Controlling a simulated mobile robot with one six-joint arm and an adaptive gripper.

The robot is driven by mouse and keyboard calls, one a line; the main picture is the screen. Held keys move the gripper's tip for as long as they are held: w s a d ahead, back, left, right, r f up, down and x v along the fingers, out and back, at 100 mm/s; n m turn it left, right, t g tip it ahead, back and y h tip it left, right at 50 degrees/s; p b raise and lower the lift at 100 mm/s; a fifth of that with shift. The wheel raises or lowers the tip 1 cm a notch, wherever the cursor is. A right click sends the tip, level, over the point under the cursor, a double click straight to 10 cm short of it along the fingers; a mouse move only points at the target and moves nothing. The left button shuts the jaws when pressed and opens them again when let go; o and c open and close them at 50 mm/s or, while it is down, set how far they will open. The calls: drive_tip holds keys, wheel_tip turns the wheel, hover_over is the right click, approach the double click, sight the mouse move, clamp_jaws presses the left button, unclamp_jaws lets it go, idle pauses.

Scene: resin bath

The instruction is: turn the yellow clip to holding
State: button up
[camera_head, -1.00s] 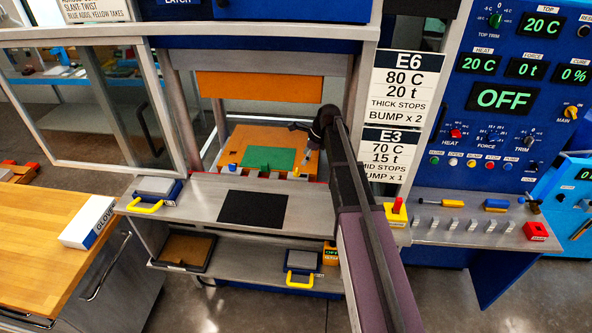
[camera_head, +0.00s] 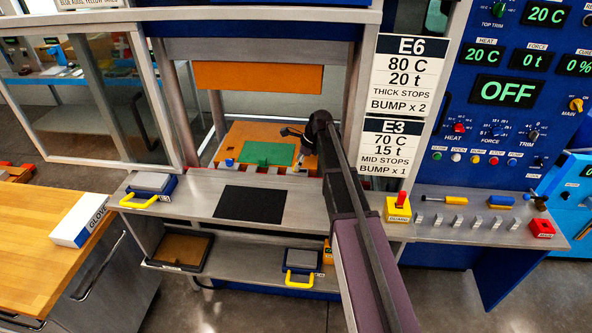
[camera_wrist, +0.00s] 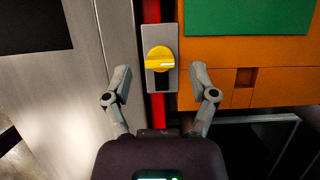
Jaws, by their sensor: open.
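The yellow clip (camera_wrist: 159,60) is a rounded knob with a pale line on a grey plate, over a red bar. The line points to the right in the wrist view. In the head view my gripper (camera_head: 293,134) is in the press opening, above the front right of the orange plate (camera_head: 244,133). A small yellow spot there (camera_head: 297,168) looks like the clip, partly hard to make out.
A green sheet (camera_head: 268,153) lies on the orange plate. A blue clip (camera_head: 229,163) is at the plate's front left. The grey shelf (camera_head: 310,205) in front carries a black mat (camera_head: 250,206). The orange upper plate (camera_head: 258,77) hangs above.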

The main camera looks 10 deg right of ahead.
drive_tip(key=shift+b+x, duration=0.6)
drive_tip(key=shift+x, duration=0.3)
clamp_jaws()
